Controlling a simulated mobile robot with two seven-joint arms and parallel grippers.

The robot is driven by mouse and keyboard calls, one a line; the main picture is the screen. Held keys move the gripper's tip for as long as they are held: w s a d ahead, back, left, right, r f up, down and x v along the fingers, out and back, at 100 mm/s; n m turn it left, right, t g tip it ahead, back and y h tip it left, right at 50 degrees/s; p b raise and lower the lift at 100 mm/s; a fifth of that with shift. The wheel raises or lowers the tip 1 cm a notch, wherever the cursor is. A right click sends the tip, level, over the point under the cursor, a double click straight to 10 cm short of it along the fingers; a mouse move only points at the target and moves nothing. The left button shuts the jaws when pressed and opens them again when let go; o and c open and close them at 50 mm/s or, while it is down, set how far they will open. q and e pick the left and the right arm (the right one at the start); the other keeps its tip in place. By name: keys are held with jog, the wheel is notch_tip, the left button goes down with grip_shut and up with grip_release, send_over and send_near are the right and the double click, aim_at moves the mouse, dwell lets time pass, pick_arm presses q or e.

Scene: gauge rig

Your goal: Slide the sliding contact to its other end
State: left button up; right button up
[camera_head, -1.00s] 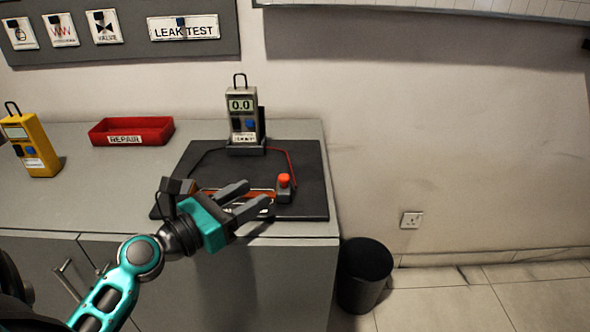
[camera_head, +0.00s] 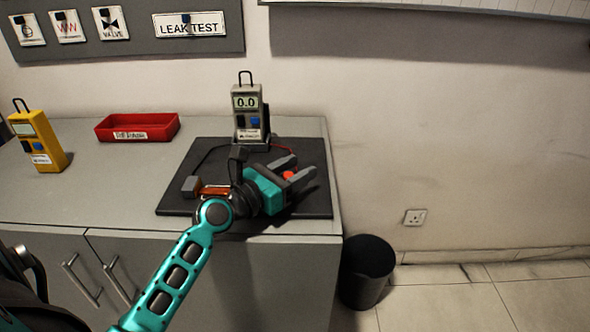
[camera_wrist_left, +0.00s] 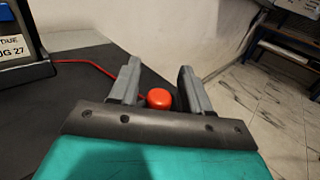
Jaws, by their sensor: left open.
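The sliding contact's red knob (camera_head: 288,175) shows at the right part of the black board (camera_head: 190,204). It also shows in the left wrist view (camera_wrist_left: 159,98), between the two fingers. My left gripper (camera_head: 302,172) is open, with one finger on each side of the knob; I cannot tell whether either finger touches it. The orange coil (camera_head: 215,191) of the rig runs left from my gripper, and a grey end block (camera_head: 190,186) stands at its left end. My gripper and wrist hide the right part of the coil and the contact's base. My right gripper is not in view.
A grey meter (camera_head: 247,112) reading 0.0 stands at the back of the board, with a red lead (camera_wrist_left: 88,64) coming from it. A red tray (camera_head: 138,127) and a yellow meter (camera_head: 40,140) stand to the left. A black bin (camera_head: 366,270) stands on the floor at right.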

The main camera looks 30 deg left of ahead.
pick_arm(q)
grip_shut()
dwell(0.3)
